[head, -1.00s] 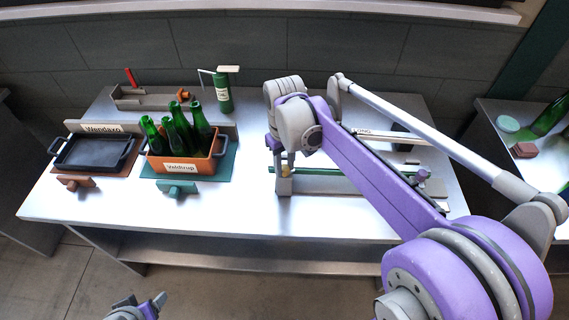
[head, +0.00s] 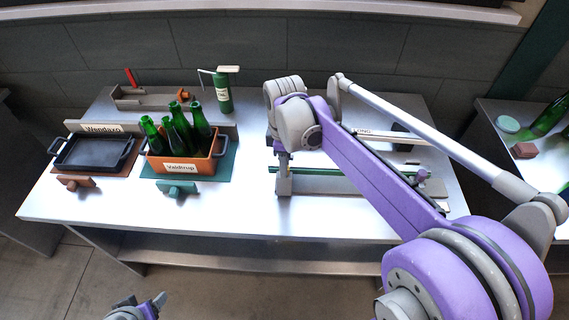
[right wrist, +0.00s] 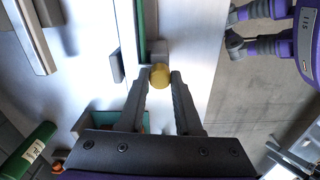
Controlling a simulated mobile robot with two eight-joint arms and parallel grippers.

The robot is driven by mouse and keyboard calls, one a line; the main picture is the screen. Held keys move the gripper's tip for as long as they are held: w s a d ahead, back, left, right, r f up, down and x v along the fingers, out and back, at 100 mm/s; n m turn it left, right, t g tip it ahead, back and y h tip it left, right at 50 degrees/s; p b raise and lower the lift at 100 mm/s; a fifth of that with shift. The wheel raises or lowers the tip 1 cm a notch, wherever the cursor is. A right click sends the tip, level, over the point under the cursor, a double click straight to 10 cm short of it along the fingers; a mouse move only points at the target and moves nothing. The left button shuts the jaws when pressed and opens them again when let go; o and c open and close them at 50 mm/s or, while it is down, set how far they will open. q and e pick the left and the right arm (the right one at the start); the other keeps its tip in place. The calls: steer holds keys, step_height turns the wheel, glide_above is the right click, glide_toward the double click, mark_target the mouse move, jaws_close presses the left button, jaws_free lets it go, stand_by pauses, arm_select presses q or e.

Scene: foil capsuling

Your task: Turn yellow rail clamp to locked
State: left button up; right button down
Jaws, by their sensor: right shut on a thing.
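The yellow rail clamp (right wrist: 159,76) shows in the right wrist view as a round knob at the end of a green-edged rail (right wrist: 141,30). My right gripper (right wrist: 161,80) is shut on it, with one fingertip on each side. In the head view my right gripper (head: 283,154) is at the left end of the rail (head: 345,171), and the clamp cannot be made out there. Whether the clamp is locked cannot be told. My left gripper (head: 138,306) is at the bottom left, away from the bench, its jaw state unclear.
On the bench (head: 110,207) stand an orange crate (head: 205,164) of green bottles, a dark tray (head: 92,152) and a green cylinder (head: 223,95). A side table (head: 505,145) stands at right. The bench front is clear.

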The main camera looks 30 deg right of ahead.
steer(key=shift+n, duration=0.6)
steer(key=c, duration=0.6)
jaws_free()
steer(key=shift+r, duration=0.1)
step_height(320, 180, up, 11)
steer(key=shift+p, duration=0.35)
